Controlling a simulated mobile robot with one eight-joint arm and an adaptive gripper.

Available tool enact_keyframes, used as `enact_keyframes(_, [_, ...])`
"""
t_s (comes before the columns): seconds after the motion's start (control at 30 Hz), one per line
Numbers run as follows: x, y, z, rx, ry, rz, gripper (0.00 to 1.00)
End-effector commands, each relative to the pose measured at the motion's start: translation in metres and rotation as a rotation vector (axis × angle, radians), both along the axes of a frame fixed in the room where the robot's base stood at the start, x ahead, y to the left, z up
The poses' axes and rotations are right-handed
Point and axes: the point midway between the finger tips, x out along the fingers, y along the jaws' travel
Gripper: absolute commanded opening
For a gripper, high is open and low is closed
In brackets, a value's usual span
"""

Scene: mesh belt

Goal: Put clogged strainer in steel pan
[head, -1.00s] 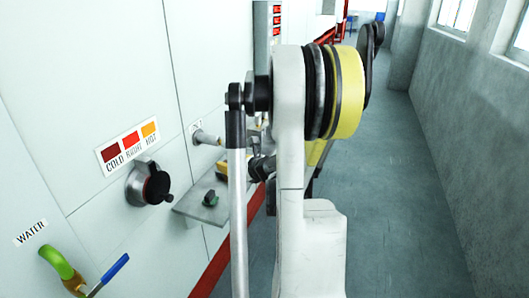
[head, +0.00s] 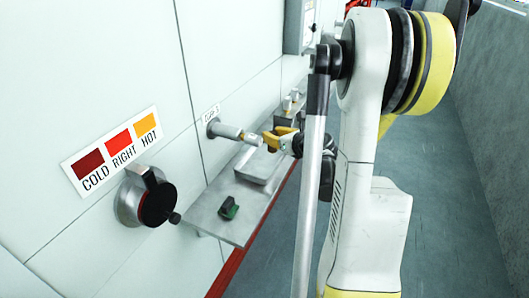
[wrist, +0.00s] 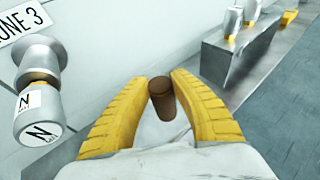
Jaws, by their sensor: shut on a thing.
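My gripper (wrist: 163,82) has its yellow fingers shut on a dark brown cylinder, the clogged strainer (wrist: 165,105), seen between the fingertips in the wrist view. In the head view my gripper (head: 273,137) is beside the wall fitting, above the steel shelf; I cannot make out the strainer there. The shallow steel pan (head: 258,170) rests on the shelf, just below my gripper. I see nothing lying in the visible part of it. The pan cannot be made out in the wrist view.
A cylindrical wall fitting (head: 232,134) sticks out close left of my gripper; its end marked N (wrist: 38,122) shows in the wrist view. A green-and-black object (head: 229,208) lies on the shelf (head: 235,190). A valve handle (head: 157,200) juts from the wall. The floor at right is clear.

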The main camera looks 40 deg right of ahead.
Motion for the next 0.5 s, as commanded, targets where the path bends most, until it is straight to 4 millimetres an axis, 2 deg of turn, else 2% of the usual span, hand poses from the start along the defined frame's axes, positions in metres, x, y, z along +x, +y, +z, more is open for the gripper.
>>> enact_keyframes(0.03, [0.011, 0.005, -0.011, -0.001, 0.000, 0.003, 0.00])
enact_keyframes(0.2, [0.031, 0.013, -0.022, 0.000, 0.000, 0.000, 0.00])
enact_keyframes(0.37, [0.035, 0.014, -0.029, 0.000, -0.001, -0.002, 0.00])
enact_keyframes(0.5, [0.035, 0.013, -0.053, 0.000, -0.001, -0.002, 0.00])
